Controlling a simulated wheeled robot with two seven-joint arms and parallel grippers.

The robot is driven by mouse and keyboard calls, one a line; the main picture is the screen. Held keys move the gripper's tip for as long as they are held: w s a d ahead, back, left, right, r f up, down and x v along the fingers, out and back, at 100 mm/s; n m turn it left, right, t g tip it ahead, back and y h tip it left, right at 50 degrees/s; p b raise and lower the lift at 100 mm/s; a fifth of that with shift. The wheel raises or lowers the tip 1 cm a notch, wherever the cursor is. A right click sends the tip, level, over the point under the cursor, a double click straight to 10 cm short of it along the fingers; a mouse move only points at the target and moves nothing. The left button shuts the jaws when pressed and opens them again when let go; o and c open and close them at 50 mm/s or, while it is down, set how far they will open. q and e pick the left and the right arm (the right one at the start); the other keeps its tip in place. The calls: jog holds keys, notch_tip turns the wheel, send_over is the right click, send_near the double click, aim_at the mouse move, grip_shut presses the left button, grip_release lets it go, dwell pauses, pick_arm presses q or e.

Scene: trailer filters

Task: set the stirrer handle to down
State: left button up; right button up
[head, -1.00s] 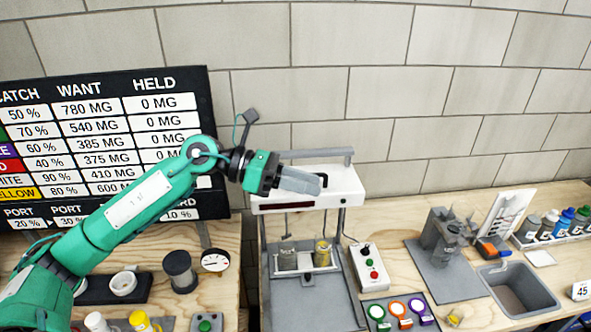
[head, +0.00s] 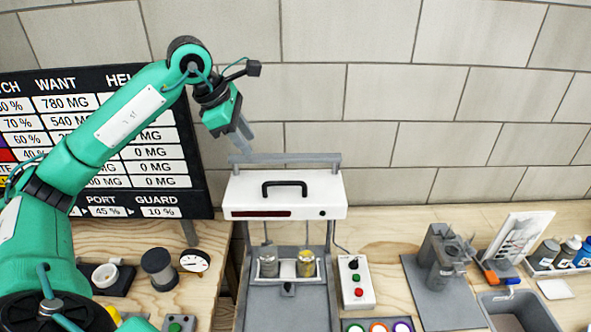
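The stirrer has a white head (head: 300,203) with a black handle (head: 285,187) on its front, carried on a grey frame above two small beakers, one grey (head: 268,266) and one yellowish (head: 306,264). A grey bar (head: 285,158) runs across the top behind the head. My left gripper (head: 241,143) points down just above the left end of this bar, up and left of the black handle. Its grey fingers overlap in this view, so their gap and any contact with the bar are unclear. My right gripper is out of view.
A white control box (head: 355,283) with green and red buttons stands right of the stirrer. Farther right are a grey fixture (head: 441,262) and a sink (head: 515,310). A dark board (head: 160,197) stands at left. A black cup (head: 158,268) and a dial (head: 194,262) sit below it.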

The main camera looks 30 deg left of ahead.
pick_arm(q)
jog(key=p, duration=0.3)
send_near(273, 182)
jog(key=f, duration=0.2)
jog(key=x, duration=0.1)
jog(key=p+x, duration=0.1)
jog(key=x, duration=0.1)
jog(key=p+x, duration=0.1)
jog(key=x, duration=0.1)
jog(key=shift+w+d+r, duration=0.15)
jog(key=shift+w+d, duration=0.15)
jog(key=shift+w, duration=0.15)
jog(key=shift+w+f+p, duration=0.1)
jog(key=shift+f+p, duration=0.2)
jog(key=shift+d+f, duration=0.15)
grip_shut()
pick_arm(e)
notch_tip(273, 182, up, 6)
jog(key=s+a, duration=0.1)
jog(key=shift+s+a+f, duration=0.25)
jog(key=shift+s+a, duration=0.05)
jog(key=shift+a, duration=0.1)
